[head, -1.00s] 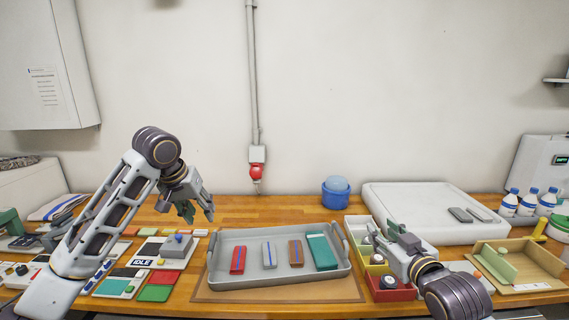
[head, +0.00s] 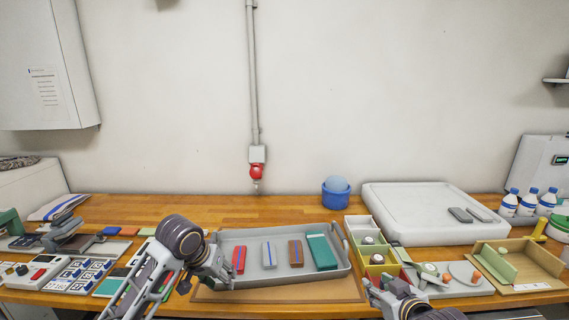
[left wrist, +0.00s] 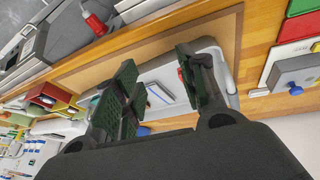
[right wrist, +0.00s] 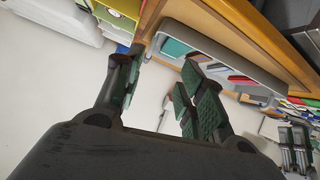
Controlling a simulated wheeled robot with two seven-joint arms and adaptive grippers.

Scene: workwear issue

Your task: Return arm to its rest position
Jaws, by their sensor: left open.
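My left gripper (head: 222,279) hangs low over the left end of the grey tray (head: 262,234). In the left wrist view (left wrist: 163,88) its two green-padded fingers are apart with nothing held between them. My right gripper (head: 372,286) is low at the front edge, right of the tray and near the sorting bins. In the right wrist view (right wrist: 158,88) its fingers are also apart and empty. The tray holds a red item (head: 239,259), a grey item (head: 269,255), a brown item (head: 296,253) and a teal item (head: 322,252).
Bins, including a yellow one (head: 376,271), stand right of the tray. A white slab (head: 420,213) and a wooden holder (head: 521,280) lie further right. A blue tub (head: 336,199) is behind. Cards and a control box (head: 33,276) crowd the left. Bare table lies behind the tray.

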